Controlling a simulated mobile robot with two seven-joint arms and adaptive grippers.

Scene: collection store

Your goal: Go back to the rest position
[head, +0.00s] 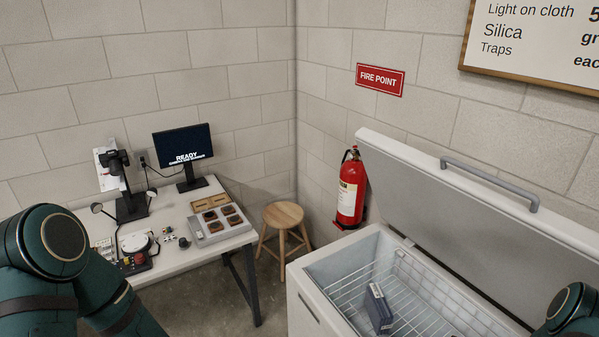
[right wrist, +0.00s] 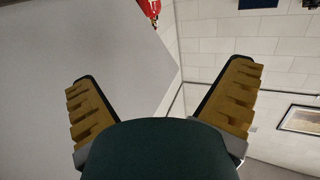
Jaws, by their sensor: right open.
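My right gripper (right wrist: 165,95) is open in the right wrist view, with its two ridged yellow-brown fingers wide apart and nothing between them. Behind the fingers are a plain grey surface and the block wall. In the head view only a dark green part of my right arm shows at the lower right edge. Dark green links of my left arm fill the lower left of the head view. The left gripper does not show.
An open chest freezer (head: 307,283) holds a wire basket and a dark blue box (head: 378,308); its raised lid (head: 465,215) has a grey handle. A white desk (head: 180,262) carries a monitor (head: 183,145) and tray (head: 219,237). A stool (head: 283,216) and fire extinguisher (head: 350,190) stand between.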

